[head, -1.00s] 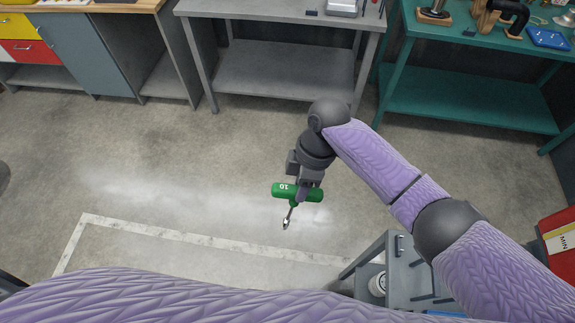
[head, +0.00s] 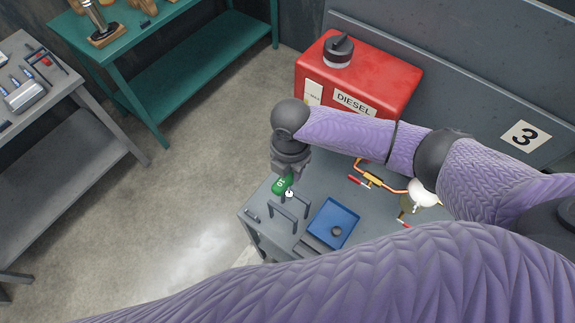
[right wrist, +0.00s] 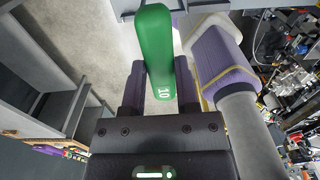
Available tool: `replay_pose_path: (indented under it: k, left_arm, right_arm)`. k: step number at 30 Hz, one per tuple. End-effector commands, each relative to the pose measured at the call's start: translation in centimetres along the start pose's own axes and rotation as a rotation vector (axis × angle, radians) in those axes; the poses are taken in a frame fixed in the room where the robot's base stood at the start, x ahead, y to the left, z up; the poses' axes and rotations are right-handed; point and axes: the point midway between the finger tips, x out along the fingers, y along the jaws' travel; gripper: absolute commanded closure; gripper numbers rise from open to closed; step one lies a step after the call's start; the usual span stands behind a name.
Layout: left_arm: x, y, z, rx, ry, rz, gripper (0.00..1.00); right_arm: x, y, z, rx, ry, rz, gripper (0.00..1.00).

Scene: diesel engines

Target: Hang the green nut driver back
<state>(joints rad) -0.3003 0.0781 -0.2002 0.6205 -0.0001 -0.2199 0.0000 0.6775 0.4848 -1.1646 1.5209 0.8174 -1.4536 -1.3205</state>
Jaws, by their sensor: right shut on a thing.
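The green nut driver (head: 281,185), marked 10, is in my right gripper (head: 287,178). In the right wrist view its green handle (right wrist: 155,45) sits between the two dark fingers (right wrist: 160,85), which are shut on it. The driver is over the near left part of the grey bench (head: 262,205), close to two dark bent-bar frames (head: 293,199). The picture does not show clearly whether it touches them. Its shaft is mostly hidden in the head view. My left gripper is not in view.
A blue tray (head: 347,214) with a small dark round part lies right of the frames. A red diesel can (head: 385,75) stands behind. Copper piping (head: 372,178) with red handles lies to the right. A teal table (head: 185,75) and a grey table (head: 85,120) stand left across open floor.

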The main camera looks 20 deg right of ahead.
Motion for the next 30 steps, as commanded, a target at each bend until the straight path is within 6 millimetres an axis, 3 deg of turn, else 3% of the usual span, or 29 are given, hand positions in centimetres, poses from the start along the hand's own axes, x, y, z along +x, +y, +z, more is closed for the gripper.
replay_pose_path:
  k: [18, 30]
  left_arm:
    - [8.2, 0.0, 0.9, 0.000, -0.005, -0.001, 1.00]
    - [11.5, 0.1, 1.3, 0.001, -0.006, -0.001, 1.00]
  right_arm:
    - [7.8, 0.0, 0.1, 0.002, -0.001, 0.000, 1.00]
    - [12.7, 0.1, 0.1, 0.002, 0.000, -0.002, 1.00]
